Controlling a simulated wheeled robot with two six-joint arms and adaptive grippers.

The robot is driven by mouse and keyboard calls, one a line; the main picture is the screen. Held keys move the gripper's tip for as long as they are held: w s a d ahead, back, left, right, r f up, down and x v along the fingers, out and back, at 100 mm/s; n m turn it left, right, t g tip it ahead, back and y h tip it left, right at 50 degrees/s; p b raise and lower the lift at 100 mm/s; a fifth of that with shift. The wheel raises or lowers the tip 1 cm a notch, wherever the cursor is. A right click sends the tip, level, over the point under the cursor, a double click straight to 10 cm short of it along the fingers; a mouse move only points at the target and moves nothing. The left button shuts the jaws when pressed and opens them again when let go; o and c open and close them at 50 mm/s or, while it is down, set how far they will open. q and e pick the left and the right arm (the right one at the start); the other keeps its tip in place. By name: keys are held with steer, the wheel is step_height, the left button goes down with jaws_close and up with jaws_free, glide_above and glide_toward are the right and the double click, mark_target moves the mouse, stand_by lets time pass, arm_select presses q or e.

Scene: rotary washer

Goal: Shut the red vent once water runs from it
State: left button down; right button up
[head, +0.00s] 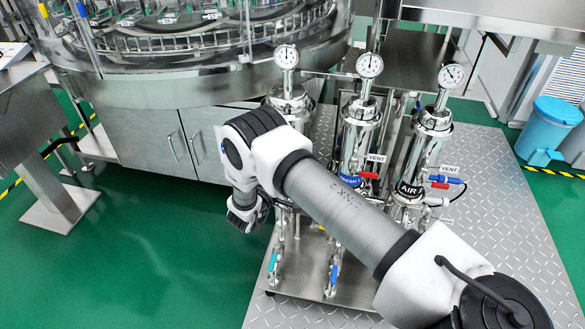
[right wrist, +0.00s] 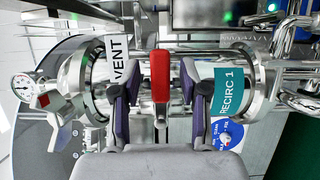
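In the right wrist view a red vent handle (right wrist: 160,76) stands between the two fingers of my right gripper (right wrist: 161,84). The fingers are open, with a visible gap on each side of the handle. The handle is on a steel housing with a white VENT tag (right wrist: 118,60) and a teal RECIRC 1 label (right wrist: 229,88). In the head view my right arm covers most of the leftmost housing (head: 289,103), and my right gripper's fingers are hidden. I see no running water in either view. My left gripper is not in view.
The middle housing (head: 358,130) has its own red vent handle (head: 369,175). The AIR housing (head: 428,135) has blue and red handles (head: 440,181). Gauges top all three housings. A round steel machine (head: 190,70) stands behind left. Green floor (head: 150,240) is clear at left.

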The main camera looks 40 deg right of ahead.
steer(key=v, duration=1.2)
